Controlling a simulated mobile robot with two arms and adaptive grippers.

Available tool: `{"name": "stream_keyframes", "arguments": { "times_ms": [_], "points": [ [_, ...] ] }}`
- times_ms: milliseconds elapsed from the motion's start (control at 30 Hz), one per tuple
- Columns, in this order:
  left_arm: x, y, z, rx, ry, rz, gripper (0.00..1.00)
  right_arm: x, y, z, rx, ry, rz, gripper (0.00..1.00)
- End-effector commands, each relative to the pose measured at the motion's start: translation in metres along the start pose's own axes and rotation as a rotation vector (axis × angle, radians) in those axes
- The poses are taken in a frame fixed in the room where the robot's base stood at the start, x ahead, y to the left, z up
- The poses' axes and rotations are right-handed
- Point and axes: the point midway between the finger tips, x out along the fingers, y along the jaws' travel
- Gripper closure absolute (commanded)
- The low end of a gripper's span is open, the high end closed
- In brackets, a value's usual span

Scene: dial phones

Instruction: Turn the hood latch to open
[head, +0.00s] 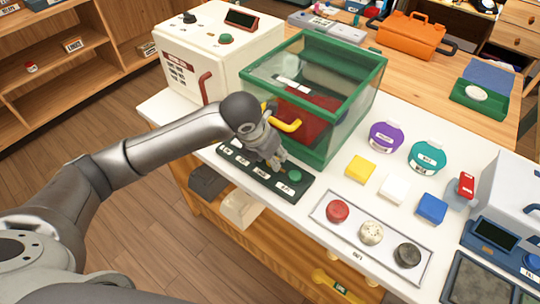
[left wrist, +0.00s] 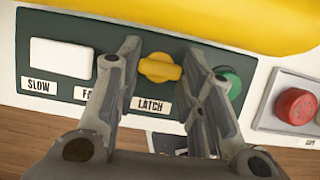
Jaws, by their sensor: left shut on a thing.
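The hood latch is a small yellow knob (left wrist: 160,68) above the LATCH label on a dark green panel (head: 232,159). In the left wrist view its wings lie roughly level, side to side. My left gripper (head: 275,160) reaches down to the panel, and its fingers (left wrist: 161,75) are shut on the knob, one on each side. In the head view my gripper hides the knob. The hood (head: 335,150) is a clear box with a green frame and a yellow handle (head: 288,126), standing behind the panel. My right gripper is in neither view.
A green button (left wrist: 230,80) sits just right of the latch, and a white button (left wrist: 62,58) to its left. A plate with red (head: 337,211), white and black knobs lies at the front right. A cream machine (head: 205,60) stands left of the hood.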

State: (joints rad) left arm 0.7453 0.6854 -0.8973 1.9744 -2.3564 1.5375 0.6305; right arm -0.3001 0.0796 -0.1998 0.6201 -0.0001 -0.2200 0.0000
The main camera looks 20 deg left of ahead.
Motion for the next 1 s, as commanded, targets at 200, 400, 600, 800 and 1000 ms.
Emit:
{"name": "stream_keyframes", "arguments": {
  "times_ms": [200, 400, 600, 800, 1000],
  "points": [
    [-0.001, 0.0, 0.001, -0.003, 0.0, -0.001, 0.57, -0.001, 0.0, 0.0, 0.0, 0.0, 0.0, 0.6],
    [0.0, 0.0, 0.0, -0.001, 0.0, -0.001, 0.43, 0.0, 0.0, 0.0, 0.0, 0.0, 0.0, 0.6],
    [-0.001, 0.0, 0.0, -0.001, 0.0, -0.001, 0.43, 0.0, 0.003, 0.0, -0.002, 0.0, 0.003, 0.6],
    [-0.019, 0.001, 0.002, 0.0, -0.004, -0.001, 0.43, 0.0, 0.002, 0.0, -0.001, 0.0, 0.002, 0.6],
    [-0.061, 0.001, 0.002, 0.001, -0.005, 0.001, 0.43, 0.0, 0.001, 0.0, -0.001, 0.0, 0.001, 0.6]
  ]
}}
